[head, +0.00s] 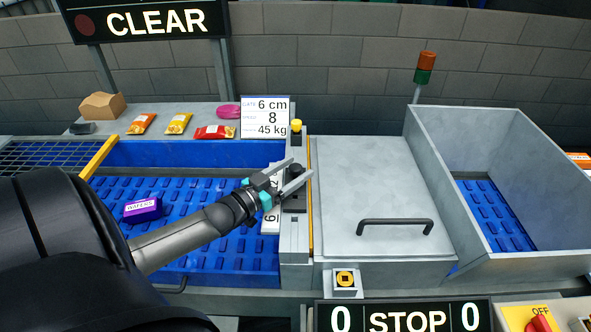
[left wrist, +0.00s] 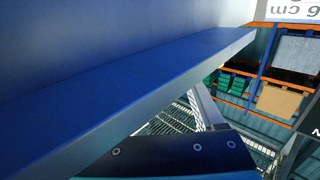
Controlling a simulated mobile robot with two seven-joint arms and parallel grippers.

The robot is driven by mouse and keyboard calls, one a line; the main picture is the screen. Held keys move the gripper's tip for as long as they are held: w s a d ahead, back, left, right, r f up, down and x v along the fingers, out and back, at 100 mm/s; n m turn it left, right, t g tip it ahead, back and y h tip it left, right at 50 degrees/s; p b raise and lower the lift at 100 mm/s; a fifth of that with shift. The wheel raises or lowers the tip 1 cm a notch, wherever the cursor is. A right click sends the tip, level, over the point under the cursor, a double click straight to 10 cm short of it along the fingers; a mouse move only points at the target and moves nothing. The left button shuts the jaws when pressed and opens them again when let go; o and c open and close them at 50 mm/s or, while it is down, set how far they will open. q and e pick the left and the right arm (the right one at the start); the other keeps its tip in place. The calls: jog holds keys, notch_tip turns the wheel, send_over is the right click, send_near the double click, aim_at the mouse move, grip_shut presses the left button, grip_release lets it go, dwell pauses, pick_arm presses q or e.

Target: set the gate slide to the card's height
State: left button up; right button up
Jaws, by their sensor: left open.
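The white card (head: 265,117) stands behind the belt and reads 6 cm, 8 and 45 kg. The gate's grey upright (head: 295,236) stands at the belt's right end, with a yellow knob (head: 296,126) on top. A black knob (head: 295,174) sits on its front. A white label strip (head: 270,222) beside it is partly hidden by my gripper. My left gripper (head: 299,169) is open, its fingers on either side of the black knob; contact is unclear. My right gripper is not in view.
A purple wafers pack (head: 143,209) lies on the blue belt (head: 215,262). Several snack packs and a brown box (head: 102,106) rest on the back ledge. A grey lid with a handle (head: 394,223) and an open metal hopper (head: 545,190) stand to the right.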

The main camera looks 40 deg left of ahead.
pick_arm(q)
jog(key=shift+w, duration=0.4)
grip_shut()
dwell(0.4)
dwell(0.9)
